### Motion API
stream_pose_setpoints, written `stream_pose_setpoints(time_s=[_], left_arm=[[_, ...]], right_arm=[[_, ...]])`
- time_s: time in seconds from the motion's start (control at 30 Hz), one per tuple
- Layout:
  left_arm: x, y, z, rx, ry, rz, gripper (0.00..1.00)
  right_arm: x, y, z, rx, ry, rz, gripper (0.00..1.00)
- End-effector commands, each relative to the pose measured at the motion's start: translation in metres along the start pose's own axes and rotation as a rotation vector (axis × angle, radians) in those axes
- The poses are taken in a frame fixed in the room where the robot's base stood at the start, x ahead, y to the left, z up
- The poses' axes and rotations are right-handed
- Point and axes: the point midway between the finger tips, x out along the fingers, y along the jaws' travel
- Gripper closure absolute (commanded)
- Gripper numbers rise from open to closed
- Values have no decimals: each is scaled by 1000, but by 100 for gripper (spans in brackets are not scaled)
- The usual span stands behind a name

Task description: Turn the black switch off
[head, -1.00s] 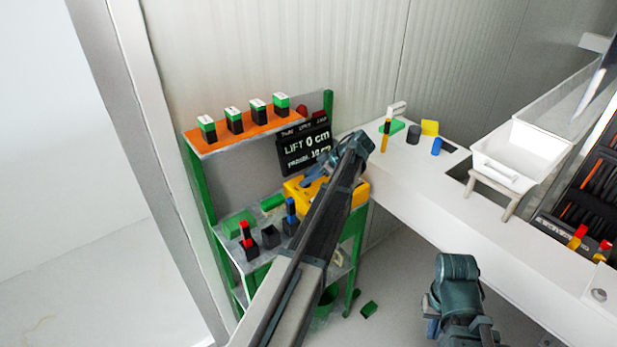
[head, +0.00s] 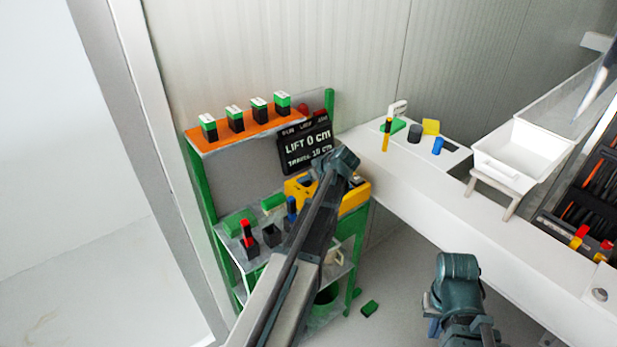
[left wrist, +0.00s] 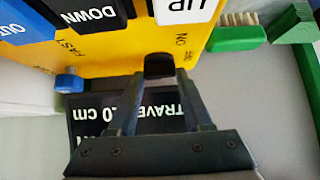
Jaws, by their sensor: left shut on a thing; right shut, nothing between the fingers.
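The black switch (left wrist: 158,65) is on the yellow control box (left wrist: 100,58), beside upside-down lettering. My left gripper (left wrist: 160,78) has its two fingertips at the switch's sides, shut on it. In the head view the yellow box (head: 352,196) sits on the green shelf unit, partly behind my left arm. That arm hides the switch and the left fingertips there. My right gripper (head: 455,290) is low at the right, away from the box and shut. Its fingertips do not show clearly.
Blue, black and white labelled buttons (left wrist: 90,14) sit close to the switch. A black display (head: 304,150) reads "LIFT 0 cm". Red and blue handled items (head: 246,232) stand on the shelf. A white bench (head: 440,205) with a white bin (head: 515,155) is at right.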

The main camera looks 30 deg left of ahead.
Motion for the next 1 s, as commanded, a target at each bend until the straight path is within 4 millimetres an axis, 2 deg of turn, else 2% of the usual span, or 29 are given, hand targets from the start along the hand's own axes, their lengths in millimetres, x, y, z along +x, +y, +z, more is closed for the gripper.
stream_pose_setpoints(time_s=[0.47, 0.5, 0.63, 0.67, 1.0], left_arm=[[0, 0, 1, 12, -2, 12, 100], [0, 0, 1, 12, -2, 12, 48], [0, 0, 1, 11, -2, 12, 25], [0, 0, 1, 11, -2, 12, 20], [-4, 0, 0, 11, -1, 11, 20]], right_arm=[[0, 0, 0, 0, 0, 0, 100], [0, 0, 0, 0, 0, 0, 100], [0, 0, 0, 0, 0, 0, 100], [0, 0, 0, 0, 0, 0, 100], [-3, 0, 0, 0, 0, 0, 100]])
